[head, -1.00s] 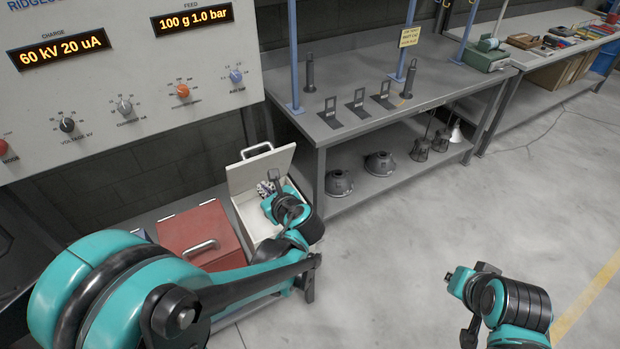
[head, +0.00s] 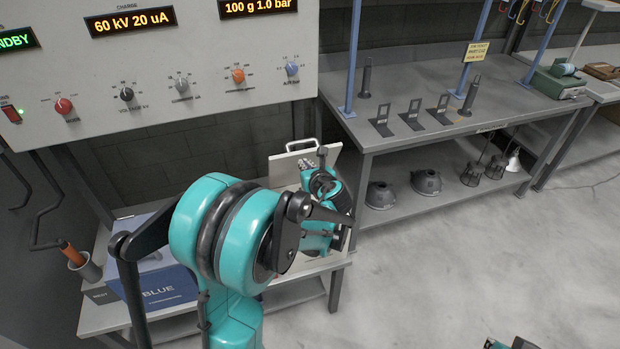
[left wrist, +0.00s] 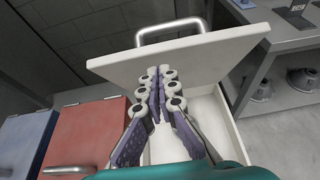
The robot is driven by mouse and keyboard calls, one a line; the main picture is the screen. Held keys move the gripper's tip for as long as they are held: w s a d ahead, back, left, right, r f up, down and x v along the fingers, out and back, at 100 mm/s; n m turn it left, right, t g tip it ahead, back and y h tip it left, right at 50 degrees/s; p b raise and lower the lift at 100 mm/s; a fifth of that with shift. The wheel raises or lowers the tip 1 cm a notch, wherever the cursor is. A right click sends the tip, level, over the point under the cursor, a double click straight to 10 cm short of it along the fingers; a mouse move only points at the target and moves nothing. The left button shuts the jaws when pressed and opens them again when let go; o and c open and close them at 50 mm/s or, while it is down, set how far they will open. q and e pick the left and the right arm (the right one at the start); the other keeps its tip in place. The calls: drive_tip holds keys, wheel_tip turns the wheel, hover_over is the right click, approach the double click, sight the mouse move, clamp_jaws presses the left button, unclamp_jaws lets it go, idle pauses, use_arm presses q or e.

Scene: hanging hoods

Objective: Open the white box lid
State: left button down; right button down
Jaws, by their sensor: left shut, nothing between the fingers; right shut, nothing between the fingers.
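The white box stands with its lid raised. In the left wrist view the lid (left wrist: 190,58) tilts up at the back, its silver handle (left wrist: 172,28) along the top edge. The open inside of the box (left wrist: 207,112) shows below it. My left gripper (left wrist: 158,75) is shut and empty, its purple-padded fingers in front of the lid's inner face; I cannot tell if they touch. In the head view the lid (head: 286,168) and handle (head: 301,145) show behind my left arm, which hides most of the box. My right gripper is not in view; only a sliver of that arm shows.
A red box (left wrist: 85,135) and a blue box (left wrist: 22,140) stand left of the white box. The control panel (head: 190,60) hangs above. A grey workbench (head: 440,125) with stands on top and dark hoods below is to the right. The floor in front is clear.

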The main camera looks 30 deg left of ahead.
use_arm(q)
drive_tip(key=shift+w+a+r, duration=0.35)
drive_tip(key=shift+w+a, duration=0.1)
drive_tip(key=shift+a, duration=0.1)
drive_tip(key=shift+r, duration=0.1)
drive_tip(key=shift+w+a+r+p, duration=0.25)
drive_tip(key=shift+a+r+p, duration=0.1)
drive_tip(key=shift+p, duration=0.15)
drive_tip(key=w+a+r+g+h+p, duration=0.1)
drive_tip(key=p, duration=0.1)
drive_tip(key=w+a+r+h+p, duration=0.1)
drive_tip(key=w+a+p, duration=0.1)
drive_tip(key=shift+a+r+g, duration=0.3)
drive_tip(key=shift+g, duration=0.1)
drive_tip(key=w+a+p, duration=0.1)
drive_tip(key=w+a, duration=0.3)
drive_tip(key=a, duration=0.1)
drive_tip(key=shift+w+a+r, duration=0.15)
drive_tip(key=shift+w+r, duration=0.2)
drive_tip(key=shift+r, duration=0.05)
